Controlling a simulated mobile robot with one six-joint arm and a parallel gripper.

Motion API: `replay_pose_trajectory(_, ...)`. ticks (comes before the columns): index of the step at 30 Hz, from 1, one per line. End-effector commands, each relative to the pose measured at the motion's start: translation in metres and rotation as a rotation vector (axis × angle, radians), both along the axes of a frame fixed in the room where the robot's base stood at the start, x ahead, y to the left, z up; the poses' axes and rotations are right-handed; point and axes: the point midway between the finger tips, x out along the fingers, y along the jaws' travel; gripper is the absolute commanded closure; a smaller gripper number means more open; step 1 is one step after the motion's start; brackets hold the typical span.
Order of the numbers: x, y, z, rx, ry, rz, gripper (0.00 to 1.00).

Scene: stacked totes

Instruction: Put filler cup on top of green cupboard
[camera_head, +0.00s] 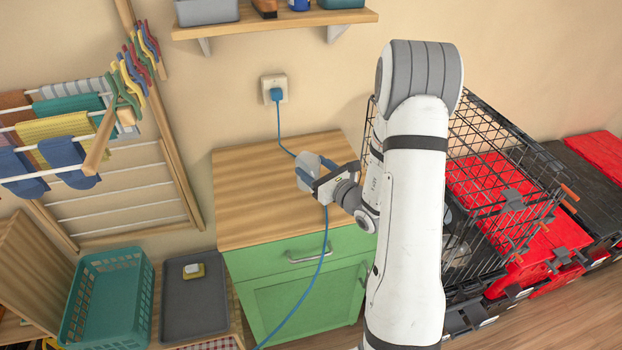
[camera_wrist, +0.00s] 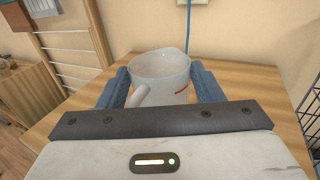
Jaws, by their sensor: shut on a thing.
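The filler cup (camera_wrist: 162,74) is a white cup with a handle at its left and a small red mark, upright in the wrist view. My gripper (camera_wrist: 163,88) is shut on it, with one blue-grey finger on each side. In the head view my gripper (camera_head: 312,174) is over the wooden top of the green cupboard (camera_head: 245,215), and it largely hides the cup. I cannot tell whether the cup's base touches the top. The cupboard has a green drawer and door below.
A blue cord (camera_head: 321,262) runs from the wall socket (camera_head: 274,89) across the cupboard top and down its front. A black wire crate (camera_head: 490,190) stands to the right. A teal basket (camera_head: 108,295) and a grey tray (camera_head: 195,308) are at left. The top's left part is clear.

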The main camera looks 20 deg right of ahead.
Motion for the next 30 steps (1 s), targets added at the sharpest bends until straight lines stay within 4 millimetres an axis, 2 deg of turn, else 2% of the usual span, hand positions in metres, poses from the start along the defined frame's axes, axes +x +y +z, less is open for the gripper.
replay_pose_trajectory(4,0.001,0.003,-0.009,0.002,0.001,0.006,0.7)
replay_pose_trajectory(12,0.001,0.004,-0.041,0.001,-0.001,0.008,0.7)
replay_pose_trajectory(26,0.0,0.005,-0.05,0.0,-0.002,0.009,0.7)
replay_pose_trajectory(27,0.0,0.005,-0.049,0.001,-0.001,0.009,0.38)
replay_pose_trajectory(30,0.0,0.005,-0.048,0.001,-0.001,0.009,0.3)
